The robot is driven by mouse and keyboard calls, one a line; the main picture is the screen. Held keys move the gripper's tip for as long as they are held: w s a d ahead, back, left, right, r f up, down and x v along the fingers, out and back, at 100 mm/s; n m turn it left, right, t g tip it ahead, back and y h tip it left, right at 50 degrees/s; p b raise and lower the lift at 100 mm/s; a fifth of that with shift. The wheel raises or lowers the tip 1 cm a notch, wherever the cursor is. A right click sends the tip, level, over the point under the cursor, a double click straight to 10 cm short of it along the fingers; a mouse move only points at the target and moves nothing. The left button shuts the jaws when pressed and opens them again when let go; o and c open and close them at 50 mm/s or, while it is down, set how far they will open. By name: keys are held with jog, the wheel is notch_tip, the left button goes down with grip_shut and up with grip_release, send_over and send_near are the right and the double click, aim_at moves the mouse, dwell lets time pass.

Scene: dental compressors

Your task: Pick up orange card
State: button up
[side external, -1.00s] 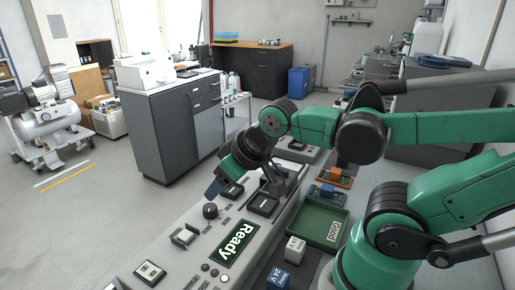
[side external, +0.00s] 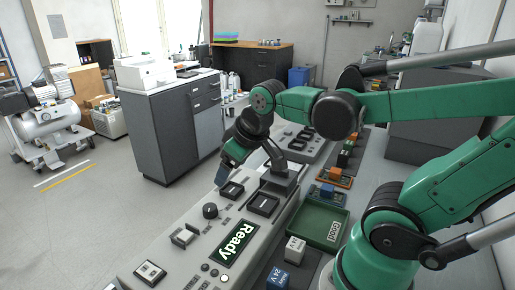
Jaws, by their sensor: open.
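I cannot clearly pick out the orange card. Small orange pieces show right of the console: one orange block (side external: 352,135) at the back of a row of dark pieces, and an orange-edged holder (side external: 343,181) nearer, with a blue block (side external: 327,190) beside it. My gripper (side external: 224,168) is at the left, over the console's far left edge, tilted down and apart from these orange pieces. Its jaws are open, though the fingers are small and dark here. Nothing is visible between them.
The grey console (side external: 190,262) carries a lit "Ready" display (side external: 232,243), a knob (side external: 210,211) and a raised bracket (side external: 280,178). A green tray (side external: 312,232) lies to its right, with a white cube (side external: 294,249) and a blue cube (side external: 279,277) in front.

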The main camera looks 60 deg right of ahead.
jog(key=d+g+h, duration=0.1)
jog(key=d+g, duration=0.2)
jog(key=d, duration=0.5)
jog(key=g+y, duration=0.2)
jog(key=g, duration=0.5)
send_over(334, 170)
jog(key=w, duration=0.2)
notch_tip(334, 170, down, 8)
jog(key=shift+w+f, duration=0.1)
jog(key=shift+f, duration=0.05)
jog(key=shift+x, duration=2.85)
grip_shut()
